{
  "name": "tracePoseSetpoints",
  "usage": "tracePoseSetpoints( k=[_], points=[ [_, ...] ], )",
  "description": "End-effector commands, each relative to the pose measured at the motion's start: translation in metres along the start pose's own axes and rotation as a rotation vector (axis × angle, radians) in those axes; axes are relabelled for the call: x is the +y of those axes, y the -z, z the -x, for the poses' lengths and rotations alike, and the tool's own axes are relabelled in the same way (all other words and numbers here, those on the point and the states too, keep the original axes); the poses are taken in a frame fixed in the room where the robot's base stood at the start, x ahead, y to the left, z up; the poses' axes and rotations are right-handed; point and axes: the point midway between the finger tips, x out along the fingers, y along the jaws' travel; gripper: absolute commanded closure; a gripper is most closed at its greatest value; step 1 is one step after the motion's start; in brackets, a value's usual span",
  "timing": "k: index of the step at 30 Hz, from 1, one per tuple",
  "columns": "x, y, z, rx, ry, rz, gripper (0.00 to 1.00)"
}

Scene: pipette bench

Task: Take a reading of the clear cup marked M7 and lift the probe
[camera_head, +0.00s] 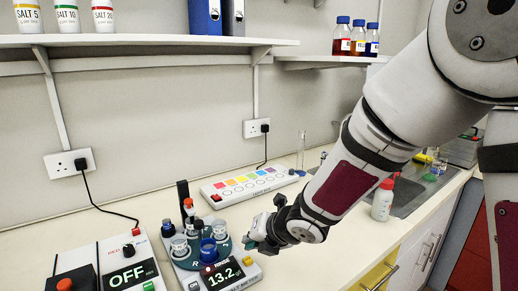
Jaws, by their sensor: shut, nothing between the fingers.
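A conductivity-type meter (238,277) with a display reading 13.2 stands at the bottom middle. Its dark teal turntable (227,245) carries several small cups, among them a blue-looking cup (208,250) and clear cups at the left (179,245) and right (220,229). The M7 mark is too small to read, so I cannot tell which cup bears it. A probe (188,207) with a red and white top stands by a black post behind the turntable; its lower end is hidden among the cups. My gripper (250,242) is shut and empty, just right of the turntable.
A box displaying OFF (129,277) with red and green buttons stands left of the meter. A white strip with coloured buttons (249,186) lies behind my gripper. A white bottle with a red cap (382,200) stands near the sink (408,190). Bench right of the meter is clear.

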Motion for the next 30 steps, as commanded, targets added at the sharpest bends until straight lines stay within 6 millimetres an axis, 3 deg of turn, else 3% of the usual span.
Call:
tracePoseSetpoints(
  k=[16,30],
  points=[
    [0.022,-0.020,0.031,0.000,0.000,0.000,1.00],
    [0.024,-0.024,0.033,0.000,0.000,0.000,1.00]
  ],
)
